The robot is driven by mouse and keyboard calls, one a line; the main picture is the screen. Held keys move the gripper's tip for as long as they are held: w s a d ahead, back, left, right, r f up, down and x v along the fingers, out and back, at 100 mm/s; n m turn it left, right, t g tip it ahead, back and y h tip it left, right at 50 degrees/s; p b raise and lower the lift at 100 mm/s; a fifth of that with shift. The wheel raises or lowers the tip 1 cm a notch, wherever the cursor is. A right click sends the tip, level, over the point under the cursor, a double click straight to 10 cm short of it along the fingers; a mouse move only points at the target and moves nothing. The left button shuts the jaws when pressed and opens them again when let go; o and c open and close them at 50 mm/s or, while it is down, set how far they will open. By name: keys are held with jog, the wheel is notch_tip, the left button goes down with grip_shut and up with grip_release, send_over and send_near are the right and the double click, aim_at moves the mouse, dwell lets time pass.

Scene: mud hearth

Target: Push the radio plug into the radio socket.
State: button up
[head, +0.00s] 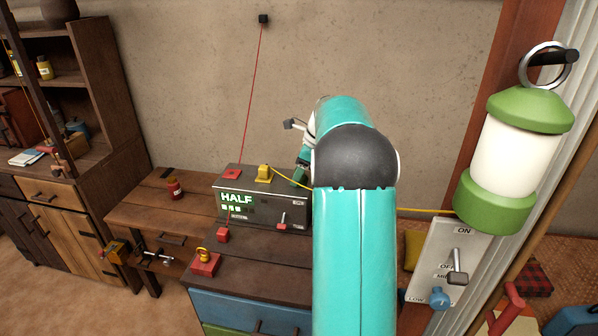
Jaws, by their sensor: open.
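A dark grey box (262,209) with a lit "HALF" display stands on the bench. On its top are a flat red socket-like piece (232,174) at left and a yellow plug-like block (264,173) with a yellow cord. A small red block (222,235), apparently a plug, sits in front of the box at a red cord's end. No label shows which are the radio plug and radio socket.
A red block with a yellow ring (205,264) lies on the bench's front left. A red jar (174,188) stands left. The red cord (252,90) rises to a wall fitting.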

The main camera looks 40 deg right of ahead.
jog(key=v, duration=1.3)
jog(key=shift+s+r, duration=0.2)
jog(key=shift+r, duration=0.15)
jog(key=s+a+r+n+h, duration=0.1)
jog(key=s+a+n, duration=0.35)
jog(key=a, duration=0.75)
jog(key=s+a+r+n+h, duration=0.1)
jog(key=a+r+n, duration=0.1)
jog(key=a+n, duration=0.8)
jog(key=s+a+f+n+t, duration=0.1)
jog(key=s+a+f+n, duration=0.4)
jog(key=s+a+n, duration=0.2)
jog(key=s+a+f+n+t, duration=0.1)
jog(key=s+a+f+n, duration=0.4)
jog(key=a, duration=0.5)
jog(key=s+n, duration=0.2)
jog(key=s, duration=0.1)
jog(key=shift+a+h, duration=0.35)
jog(key=shift+h, duration=0.05)
jog(key=shift+d, duration=0.15)
